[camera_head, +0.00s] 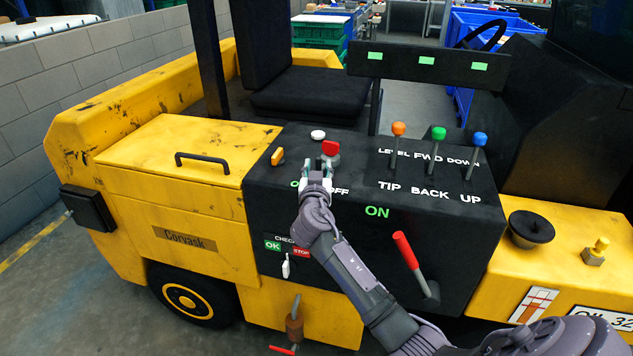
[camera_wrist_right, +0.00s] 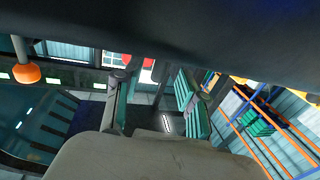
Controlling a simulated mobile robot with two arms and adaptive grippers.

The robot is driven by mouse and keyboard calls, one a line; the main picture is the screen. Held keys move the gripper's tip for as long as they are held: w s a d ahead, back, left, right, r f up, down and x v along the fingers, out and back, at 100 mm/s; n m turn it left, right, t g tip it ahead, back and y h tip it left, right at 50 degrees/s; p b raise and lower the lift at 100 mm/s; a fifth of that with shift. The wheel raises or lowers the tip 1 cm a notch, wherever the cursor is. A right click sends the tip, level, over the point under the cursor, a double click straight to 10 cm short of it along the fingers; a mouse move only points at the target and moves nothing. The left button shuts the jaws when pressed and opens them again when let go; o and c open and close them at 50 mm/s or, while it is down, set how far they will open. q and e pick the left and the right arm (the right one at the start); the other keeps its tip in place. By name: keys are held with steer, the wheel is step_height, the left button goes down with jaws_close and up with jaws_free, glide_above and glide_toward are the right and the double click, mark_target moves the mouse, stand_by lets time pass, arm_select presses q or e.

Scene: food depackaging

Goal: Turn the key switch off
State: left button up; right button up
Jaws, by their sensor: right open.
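The key switch with its red key (camera_head: 330,148) is on top of the black console, behind the printed ON and OFF labels. My right gripper (camera_head: 318,170) is just in front of the red key, open, with its fingers pointing toward it. Contact cannot be told. The gripper hides part of the ON label and the base of the switch. In the right wrist view the two fingers (camera_wrist_right: 155,95) are apart, with a red patch (camera_wrist_right: 149,63) beyond them that looks like the key. My left gripper is not in view.
Orange (camera_head: 398,129), green (camera_head: 438,133) and blue (camera_head: 480,139) knobbed levers stand to the right on the console. A white button (camera_head: 318,134) and a yellow switch (camera_head: 277,156) are near the key. A red-handled lever (camera_head: 406,250) is on the front face.

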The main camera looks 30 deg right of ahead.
steer(key=v, duration=0.9)
